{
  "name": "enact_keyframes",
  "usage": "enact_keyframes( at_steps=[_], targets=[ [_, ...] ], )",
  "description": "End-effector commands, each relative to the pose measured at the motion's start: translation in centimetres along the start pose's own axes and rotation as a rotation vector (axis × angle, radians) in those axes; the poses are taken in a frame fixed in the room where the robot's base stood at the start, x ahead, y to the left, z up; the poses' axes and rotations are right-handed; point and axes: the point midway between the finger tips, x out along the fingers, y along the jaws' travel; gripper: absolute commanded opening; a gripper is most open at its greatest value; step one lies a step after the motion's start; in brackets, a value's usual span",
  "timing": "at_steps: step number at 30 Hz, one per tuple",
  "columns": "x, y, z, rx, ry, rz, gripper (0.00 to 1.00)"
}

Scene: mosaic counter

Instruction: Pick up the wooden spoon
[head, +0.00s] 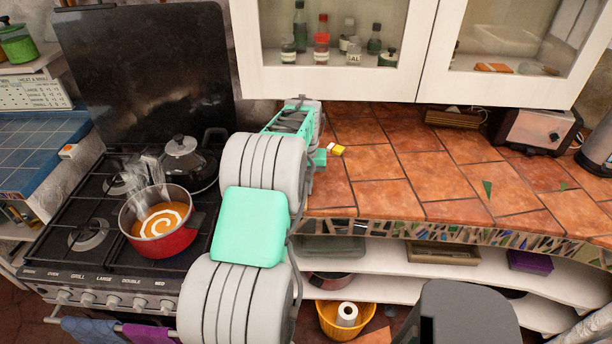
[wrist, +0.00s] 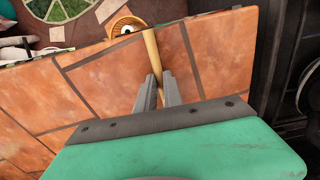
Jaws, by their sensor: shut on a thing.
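The wooden spoon shows in the wrist view as a pale, slim wooden handle (wrist: 152,48). It runs from between my fingers up towards the counter's front edge. My gripper (wrist: 157,90) is shut on this handle, one grey finger on each side. The spoon's other end is hidden by the gripper. I cannot tell whether the spoon touches the tiles or is just above them. In the head view my arm hides the spoon and most of the gripper, at the left end of the terracotta counter (head: 470,165).
A stove with a red soup pot (head: 160,240) and a lidded pot (head: 185,160) is left of my arm. White cabinets (head: 340,75) hang above the counter. A toaster (head: 535,130) stands at the back right. A small yellow item (head: 338,150) shows beside my arm. The counter's middle is clear.

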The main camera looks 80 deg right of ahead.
Motion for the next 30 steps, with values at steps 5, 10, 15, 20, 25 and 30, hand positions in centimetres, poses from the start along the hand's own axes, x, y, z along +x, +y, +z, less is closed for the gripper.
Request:
enact_keyframes(
  at_steps=[5,10,15,20,25,30],
  targets=[
    [0.0,0.0,0.0,0.000,0.000,0.000,0.00],
    [0.0,0.0,0.0,0.000,0.001,0.000,0.00],
    [-0.2,0.0,0.0,0.000,0.001,0.000,0.00],
    [-1.6,0.0,-0.1,0.000,0.004,0.000,0.00],
    [-4.9,-0.7,1.3,-0.001,0.007,0.001,0.00],
    [-9.4,-2.7,5.2,-0.003,0.006,0.000,0.00]
  ],
)
